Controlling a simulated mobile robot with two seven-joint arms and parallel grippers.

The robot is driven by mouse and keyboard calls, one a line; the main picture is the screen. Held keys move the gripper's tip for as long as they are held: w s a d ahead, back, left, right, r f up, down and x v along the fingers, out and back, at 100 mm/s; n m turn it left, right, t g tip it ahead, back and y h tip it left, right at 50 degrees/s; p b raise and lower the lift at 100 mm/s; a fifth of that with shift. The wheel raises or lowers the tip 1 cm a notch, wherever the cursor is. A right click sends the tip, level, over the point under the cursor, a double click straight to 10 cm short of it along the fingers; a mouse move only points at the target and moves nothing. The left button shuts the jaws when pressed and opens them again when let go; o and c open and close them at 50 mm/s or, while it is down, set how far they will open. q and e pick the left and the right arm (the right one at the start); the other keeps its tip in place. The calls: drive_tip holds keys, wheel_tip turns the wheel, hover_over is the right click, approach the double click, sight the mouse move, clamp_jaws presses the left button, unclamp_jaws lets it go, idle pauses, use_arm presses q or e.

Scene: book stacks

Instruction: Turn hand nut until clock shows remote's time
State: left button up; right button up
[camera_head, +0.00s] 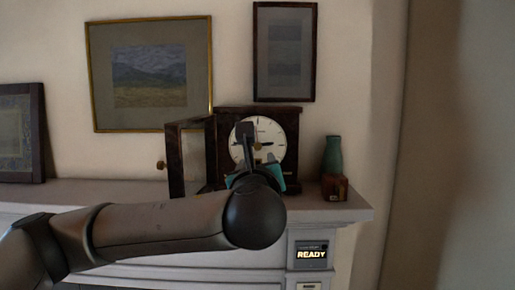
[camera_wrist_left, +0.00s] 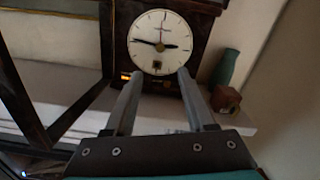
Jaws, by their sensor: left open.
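The dark wooden clock (camera_head: 291,125) stands on the mantel with its door (camera_head: 188,158) swung open to the left. Its white dial (camera_wrist_left: 145,30) shows in the left wrist view, with one dark hand pointing left, a short one right and a thin one up.
A green vase (camera_head: 332,155) and a small brown wooden block (camera_head: 334,188) stand on the mantel (camera_head: 345,211) right of the clock. Framed pictures (camera_head: 150,75) hang above. The open door stands close to my left arm. The mantel's left stretch is largely clear.

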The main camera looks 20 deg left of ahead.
sight(257, 147)
use_arm(q)
drive_tip(key=p+x, duration=0.3)
drive_tip(key=x, duration=0.9)
drive_tip(key=shift+w+p, duration=0.1)
drive_tip(key=shift+p, duration=0.2)
drive_tip(key=shift+x, duration=1.05)
drive_tip(key=shift+f, duration=0.1)
drive_tip(key=shift+c, duration=0.2)
clamp_jaws()
